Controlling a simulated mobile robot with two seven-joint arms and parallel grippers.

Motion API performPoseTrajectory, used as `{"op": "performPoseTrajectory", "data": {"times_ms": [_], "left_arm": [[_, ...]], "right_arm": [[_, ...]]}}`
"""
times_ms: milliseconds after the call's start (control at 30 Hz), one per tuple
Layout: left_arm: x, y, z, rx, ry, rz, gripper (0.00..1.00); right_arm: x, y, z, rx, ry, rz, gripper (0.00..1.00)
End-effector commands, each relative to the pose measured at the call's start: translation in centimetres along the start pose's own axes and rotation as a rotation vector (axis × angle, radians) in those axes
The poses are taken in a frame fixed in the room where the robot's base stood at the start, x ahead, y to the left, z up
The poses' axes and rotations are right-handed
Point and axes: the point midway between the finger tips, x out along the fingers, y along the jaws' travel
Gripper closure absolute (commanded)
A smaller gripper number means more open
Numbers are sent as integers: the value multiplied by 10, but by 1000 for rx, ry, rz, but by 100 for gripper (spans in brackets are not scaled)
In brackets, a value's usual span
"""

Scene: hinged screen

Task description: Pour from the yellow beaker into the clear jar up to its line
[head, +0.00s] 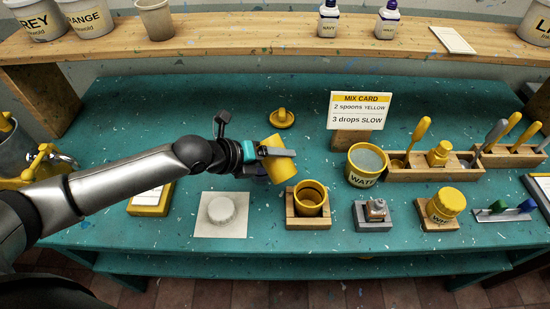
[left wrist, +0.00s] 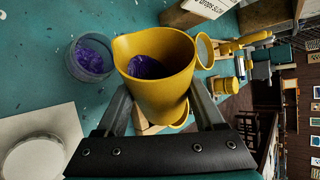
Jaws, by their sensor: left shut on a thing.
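My left gripper (head: 272,152) is shut on the yellow beaker (head: 277,167) and holds it over the teal table, tilted. In the left wrist view the beaker (left wrist: 165,92) sits between the fingers, its mouth facing the camera, with purple contents inside. A round clear jar (left wrist: 92,58) with purple in it stands on the table beside the beaker, apart from its rim. In the head view the jar is mostly hidden behind my gripper. I cannot make out the jar's line. No stream shows between beaker and jar. My right gripper is not in view.
A yellow cup in a wooden block (head: 290,219) stands just right of the beaker. A white pad with a round disc (head: 220,211) lies front left. A yellow lid (head: 282,119) lies behind. The water pot (head: 365,166) and mix card (head: 358,110) are to the right.

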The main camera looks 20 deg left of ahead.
Motion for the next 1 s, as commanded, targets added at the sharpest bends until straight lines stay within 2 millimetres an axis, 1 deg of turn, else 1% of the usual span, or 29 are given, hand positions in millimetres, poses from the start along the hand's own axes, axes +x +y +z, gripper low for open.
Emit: {"op": "performPoseTrajectory", "data": {"times_ms": [467, 1000], "left_arm": [[0, -1, 1, -4, 2, -3, 93], [-3, -3, 4, -64, 39, -29, 93]], "right_arm": [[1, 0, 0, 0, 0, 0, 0], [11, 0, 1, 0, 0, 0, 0]]}}
